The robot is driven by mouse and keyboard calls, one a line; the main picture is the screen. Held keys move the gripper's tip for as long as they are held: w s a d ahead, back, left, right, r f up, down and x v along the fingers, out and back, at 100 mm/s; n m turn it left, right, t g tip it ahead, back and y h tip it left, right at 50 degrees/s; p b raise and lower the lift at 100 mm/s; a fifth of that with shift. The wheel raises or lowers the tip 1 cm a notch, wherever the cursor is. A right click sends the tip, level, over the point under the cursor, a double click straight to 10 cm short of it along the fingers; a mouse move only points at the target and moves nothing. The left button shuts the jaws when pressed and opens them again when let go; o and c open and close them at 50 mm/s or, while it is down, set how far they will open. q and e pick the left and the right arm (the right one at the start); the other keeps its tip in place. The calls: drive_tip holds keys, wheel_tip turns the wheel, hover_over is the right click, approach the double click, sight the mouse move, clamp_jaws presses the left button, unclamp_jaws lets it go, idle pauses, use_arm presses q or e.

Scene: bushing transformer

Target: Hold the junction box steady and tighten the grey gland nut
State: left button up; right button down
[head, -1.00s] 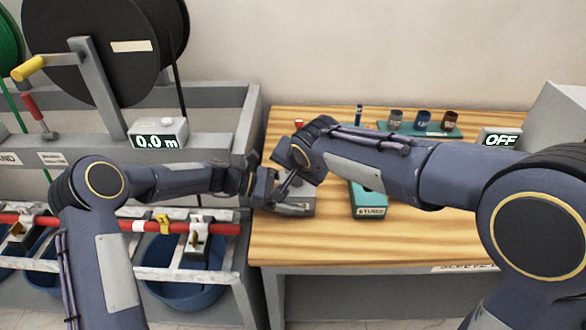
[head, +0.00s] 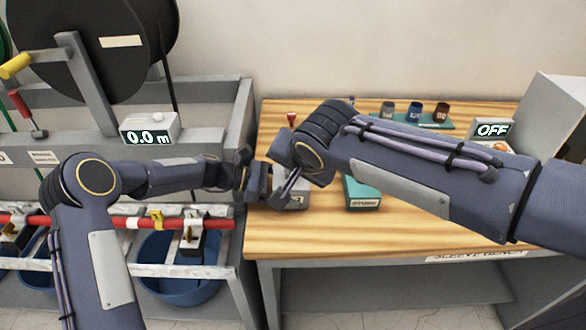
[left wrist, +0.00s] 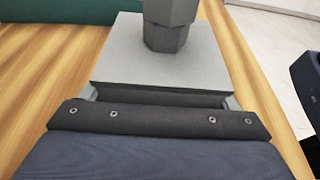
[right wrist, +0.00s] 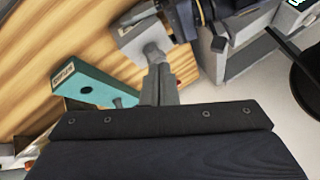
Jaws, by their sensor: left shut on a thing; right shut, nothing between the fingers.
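The grey junction box (left wrist: 150,65) sits on the wooden bench and fills the middle of the left wrist view. The grey hexagonal gland nut (left wrist: 170,37) stands on top of it. In the head view, the box (head: 294,201) is partly hidden by my arms. My left gripper (head: 268,186) is shut on the box from its left side. My right gripper (head: 289,184) is shut and empty, its fingers pointing down by the gland. In the right wrist view, the right fingers (right wrist: 160,82) appear close to the gland nut (right wrist: 154,54); whether they touch is unclear.
A teal holder (head: 361,193) lies right of the box. Several small pots stand on a teal tray (head: 428,122) at the back. An OFF display (head: 492,130) stands at the right. A cable rack with a red cable (head: 100,222) and blue tubs (head: 180,270) is at the left.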

drive_tip(key=w+d+r+n+g+y, duration=0.15)
drive_tip(key=d+n, duration=0.35)
drive_tip(key=n, duration=0.9)
drive_tip(key=w+d+r+n+g+y, duration=0.1)
drive_tip(key=w+d+n+g+y, duration=0.35)
drive_tip(key=n, duration=0.95)
drive_tip(key=shift+t+h, duration=0.8)
drive_tip(key=x, duration=0.7)
drive_tip(key=w+x, duration=0.1)
drive_tip(key=x, duration=0.2)
drive_tip(key=shift+w+a+f, duration=0.1)
drive_tip(key=shift+f, duration=0.15)
drive_tip(key=shift+w+a, duration=0.2)
drive_tip(key=shift+w, duration=0.2)
